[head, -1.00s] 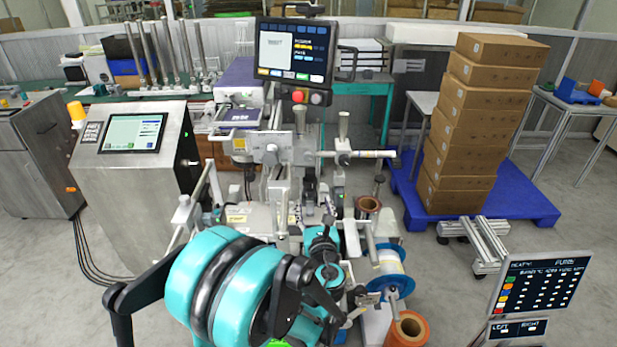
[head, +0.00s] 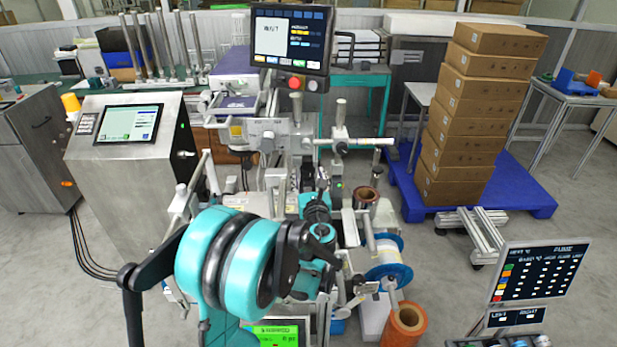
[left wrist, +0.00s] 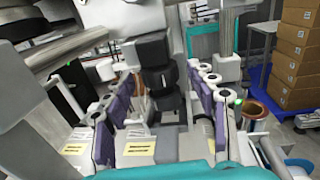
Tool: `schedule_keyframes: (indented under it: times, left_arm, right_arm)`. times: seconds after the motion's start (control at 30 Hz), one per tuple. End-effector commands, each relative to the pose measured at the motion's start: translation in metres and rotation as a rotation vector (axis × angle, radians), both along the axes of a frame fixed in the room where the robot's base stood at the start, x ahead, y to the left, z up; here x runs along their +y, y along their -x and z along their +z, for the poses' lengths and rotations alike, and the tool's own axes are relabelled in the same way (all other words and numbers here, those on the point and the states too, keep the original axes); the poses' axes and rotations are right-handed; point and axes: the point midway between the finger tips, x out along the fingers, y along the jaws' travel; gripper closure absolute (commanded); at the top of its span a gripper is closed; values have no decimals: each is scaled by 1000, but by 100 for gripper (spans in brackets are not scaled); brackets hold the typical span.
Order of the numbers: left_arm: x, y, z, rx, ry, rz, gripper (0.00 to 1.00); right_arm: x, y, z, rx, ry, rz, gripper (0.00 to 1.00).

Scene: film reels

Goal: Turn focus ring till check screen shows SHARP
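The check screen (head: 290,38) stands on the machine at the top middle of the head view. A short word that looks like WAIT is on its white panel; the small text is too blurred to read. My left arm (head: 225,262) reaches over the machine and hides part of it. My right gripper is not in view.
A second screen (head: 128,123) stands on a metal cabinet at left. A blue-flanged spool (head: 388,272) and a copper-coloured roll (head: 404,325) are right of my arm. Stacked boxes (head: 478,110) stand on a blue pallet (head: 530,195). A dark panel (head: 538,272) is at lower right.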

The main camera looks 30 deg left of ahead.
Motion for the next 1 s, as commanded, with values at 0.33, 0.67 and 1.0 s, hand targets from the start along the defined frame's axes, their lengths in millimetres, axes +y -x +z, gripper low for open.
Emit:
schedule_keyframes:
  times: [0.33,0.67,1.0]
  left_arm:
    - [-1,-1,0,0,0,8,91]
    - [-5,-6,0,0,0,208,91]
    - [-5,-5,0,0,0,264,91]
  right_arm:
    - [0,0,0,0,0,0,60]
    - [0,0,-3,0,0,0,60]
    - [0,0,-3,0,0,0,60]
